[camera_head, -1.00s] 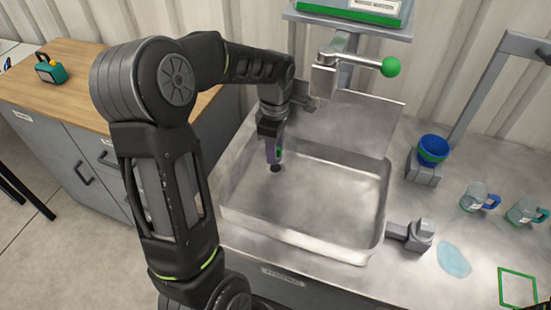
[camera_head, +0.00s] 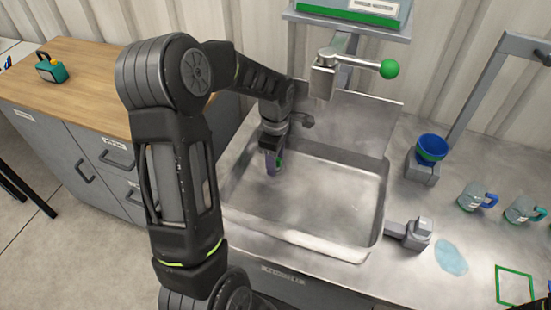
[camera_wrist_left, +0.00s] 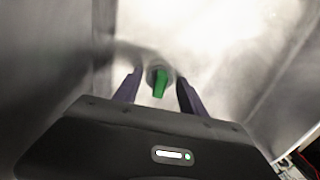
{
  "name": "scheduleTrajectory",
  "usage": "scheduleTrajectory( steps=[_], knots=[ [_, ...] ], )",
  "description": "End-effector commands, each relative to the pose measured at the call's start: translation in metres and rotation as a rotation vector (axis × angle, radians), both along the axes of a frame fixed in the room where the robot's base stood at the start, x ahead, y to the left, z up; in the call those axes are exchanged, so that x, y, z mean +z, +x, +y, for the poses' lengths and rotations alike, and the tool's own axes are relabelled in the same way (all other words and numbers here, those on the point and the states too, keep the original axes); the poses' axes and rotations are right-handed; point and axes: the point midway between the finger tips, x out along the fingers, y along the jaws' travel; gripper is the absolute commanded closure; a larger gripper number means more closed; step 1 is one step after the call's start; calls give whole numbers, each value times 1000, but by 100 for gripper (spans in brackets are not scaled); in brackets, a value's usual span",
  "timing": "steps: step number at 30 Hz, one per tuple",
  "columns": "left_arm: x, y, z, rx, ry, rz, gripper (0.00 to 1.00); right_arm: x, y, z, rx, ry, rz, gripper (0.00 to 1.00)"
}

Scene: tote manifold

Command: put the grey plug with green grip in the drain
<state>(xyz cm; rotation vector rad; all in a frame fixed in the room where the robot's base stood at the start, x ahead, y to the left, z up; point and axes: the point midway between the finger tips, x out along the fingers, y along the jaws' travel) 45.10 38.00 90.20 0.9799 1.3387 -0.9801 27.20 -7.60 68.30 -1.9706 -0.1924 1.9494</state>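My left gripper (camera_head: 274,165) reaches down into the sink basin (camera_head: 330,232), near its back left part. In the left wrist view, the two purple fingers of this gripper (camera_wrist_left: 159,84) stand apart, with a gap on each side of the plug. The grey plug with green grip (camera_wrist_left: 159,82) sits between them, its green grip pointing towards the camera. In the head view the plug is mostly hidden by the gripper. The drain is hidden under the gripper and plug, so I cannot tell whether the plug is fully seated.
A tap lever with a green knob (camera_head: 389,69) stands over the back of the sink. Stacked blue and green bowls (camera_head: 432,148) and two mugs (camera_head: 473,197) stand to the right. A light blue patch (camera_head: 451,258) lies on the counter. The rest of the basin is clear.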

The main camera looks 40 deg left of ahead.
Motion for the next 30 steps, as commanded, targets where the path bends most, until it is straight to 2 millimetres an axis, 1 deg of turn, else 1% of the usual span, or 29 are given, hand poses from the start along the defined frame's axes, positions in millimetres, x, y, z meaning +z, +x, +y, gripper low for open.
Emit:
scheduleTrajectory(
  steps=[1,3,11,14,16,20,27,30],
  knots=[
    [0,0,0,0,0,0,46,0,0,0,0,0,0,100],
    [0,0,0,0,0,0,43,0,0,0,0,0,0,100],
    [2,0,0,0,0,0,43,1,0,0,0,0,0,100],
    [7,0,0,0,0,-1,43,5,0,0,-1,-1,1,100],
    [12,1,0,0,1,-3,43,1,0,0,-1,-1,1,100],
    [31,1,0,1,1,-5,43,-2,0,0,0,0,0,100],
    [82,1,0,0,2,-6,43,-8,1,0,1,2,-3,100],
    [101,1,0,0,0,-4,43,-9,1,1,1,2,-4,100]
  ],
)
